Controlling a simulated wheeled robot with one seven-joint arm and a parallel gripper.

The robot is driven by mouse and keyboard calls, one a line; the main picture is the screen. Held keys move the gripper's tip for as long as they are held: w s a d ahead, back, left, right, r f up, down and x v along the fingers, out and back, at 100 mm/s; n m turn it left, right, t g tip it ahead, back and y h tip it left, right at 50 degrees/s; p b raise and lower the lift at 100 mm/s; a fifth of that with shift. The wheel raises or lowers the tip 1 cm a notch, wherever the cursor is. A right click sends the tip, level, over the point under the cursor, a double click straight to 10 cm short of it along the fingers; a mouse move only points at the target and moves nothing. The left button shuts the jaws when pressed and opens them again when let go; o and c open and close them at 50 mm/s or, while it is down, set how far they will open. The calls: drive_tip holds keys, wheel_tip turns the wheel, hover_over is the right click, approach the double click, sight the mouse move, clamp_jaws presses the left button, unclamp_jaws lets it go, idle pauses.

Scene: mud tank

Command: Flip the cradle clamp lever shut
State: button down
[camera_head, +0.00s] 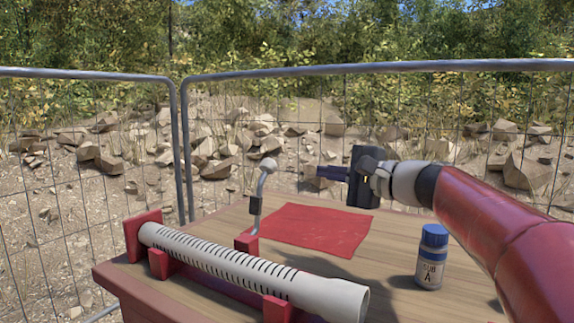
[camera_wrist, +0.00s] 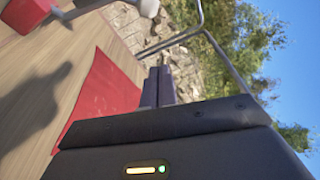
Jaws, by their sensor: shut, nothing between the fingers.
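The cradle clamp lever (camera_head: 257,199) stands up from a red block behind the pipe, with a pale round knob at its top, tilted slightly right. In the wrist view part of the lever (camera_wrist: 98,9) shows at the top left. The red cradle (camera_head: 159,264) holds a white slotted pipe (camera_head: 240,269) lying along the table's front. My gripper (camera_head: 320,176) is shut and empty, level above the back of the table, to the right of the knob and apart from it. Its closed fingers (camera_wrist: 158,88) also show in the wrist view.
A red cloth (camera_head: 312,228) lies flat on the wooden table (camera_head: 200,222). A bottle with a blue cap (camera_head: 431,258) stands at the right, below my arm. A wire mesh fence (camera_head: 370,70) runs behind the table, with rocks beyond.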

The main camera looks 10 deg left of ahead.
drive_tip(key=shift+a, duration=0.1)
drive_tip(key=p+x, duration=0.3)
drive_tip(key=x, duration=0.7)
drive_tip(key=shift+s+a+r+b, duration=0.15)
drive_tip(key=shift+s+r+b, duration=0.05)
drive_tip(key=shift+s, duration=0.8)
drive_tip(key=shift+s+a+r+b, duration=0.15)
drive_tip(key=shift+s+r, duration=0.05)
drive_tip(key=shift+s, duration=0.8)
